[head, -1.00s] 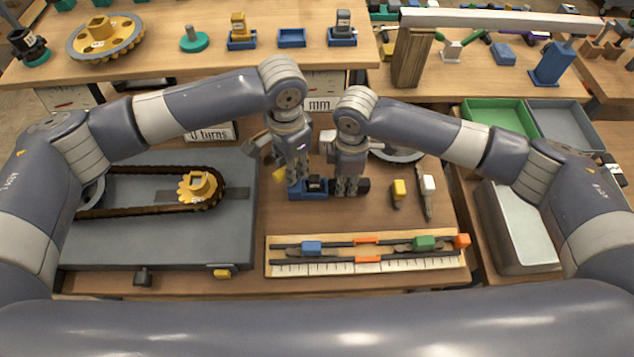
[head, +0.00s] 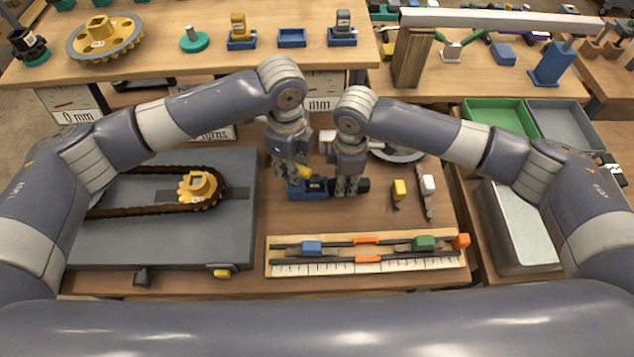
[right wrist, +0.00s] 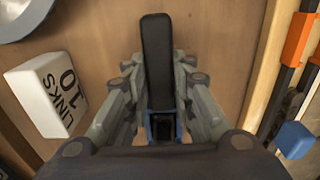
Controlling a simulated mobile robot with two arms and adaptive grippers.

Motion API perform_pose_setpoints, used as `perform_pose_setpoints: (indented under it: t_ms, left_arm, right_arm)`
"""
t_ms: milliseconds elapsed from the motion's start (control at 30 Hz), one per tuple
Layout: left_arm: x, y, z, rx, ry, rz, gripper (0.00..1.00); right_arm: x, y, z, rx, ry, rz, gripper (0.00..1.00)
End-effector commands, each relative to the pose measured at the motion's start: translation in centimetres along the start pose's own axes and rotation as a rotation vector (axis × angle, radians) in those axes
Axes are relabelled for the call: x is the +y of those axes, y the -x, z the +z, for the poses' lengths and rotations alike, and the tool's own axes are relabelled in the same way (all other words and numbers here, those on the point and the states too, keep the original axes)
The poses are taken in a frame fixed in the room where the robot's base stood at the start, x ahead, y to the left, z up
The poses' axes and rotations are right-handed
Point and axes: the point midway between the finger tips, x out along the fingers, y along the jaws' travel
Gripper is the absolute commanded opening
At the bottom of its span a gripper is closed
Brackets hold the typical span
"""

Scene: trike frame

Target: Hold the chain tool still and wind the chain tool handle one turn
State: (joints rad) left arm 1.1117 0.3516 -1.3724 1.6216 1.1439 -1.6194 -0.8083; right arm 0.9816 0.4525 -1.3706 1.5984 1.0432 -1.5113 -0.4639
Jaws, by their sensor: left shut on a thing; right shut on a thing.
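The chain tool (head: 309,190) lies on the table, a blue body with a black grip (head: 364,185) to its right. In the right wrist view the black grip (right wrist: 157,55) runs up between the fingers, with a bit of blue body below. My left gripper (head: 292,186) is over the tool's left part and shut on its handle. A yellow part (head: 306,172), seemingly the handle's end, shows just right of the left fingers. The rest of the handle is hidden by the fingers.
A grey board (head: 150,245) with a chain and yellow sprocket (head: 199,186) is at left. A ruler board (head: 366,270) lies in front. A white "10 links" block (right wrist: 46,95) is close to the right gripper. Yellow- and white-topped tools (head: 399,190) lie at right.

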Motion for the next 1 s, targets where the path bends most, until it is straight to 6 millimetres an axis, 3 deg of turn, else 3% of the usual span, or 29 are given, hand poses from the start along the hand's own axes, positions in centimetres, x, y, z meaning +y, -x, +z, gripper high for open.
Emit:
perform_pose_setpoints:
  t_ms: [700,933,967,1000]
  left_arm:
    - [-0.10,0.14,0.02,-0.002,-0.824,-0.003,0.00]
    - [-0.11,0.15,0.01,-0.002,-1.016,-0.003,0.00]
    - [-0.11,0.15,0.00,-0.001,-1.018,-0.003,0.23]
    - [-0.10,0.14,0.00,-0.001,-1.016,-0.003,0.32]
  right_arm:
    - [-0.06,-0.02,0.03,-0.001,0.002,-0.002,0.00]
    - [-0.07,-0.02,0.01,-0.001,0.002,-0.002,0.00]
    - [-0.07,-0.02,0.01,-0.001,0.002,-0.002,0.00]
    - [-0.07,-0.02,0.01,-0.001,0.002,-0.002,0.00]
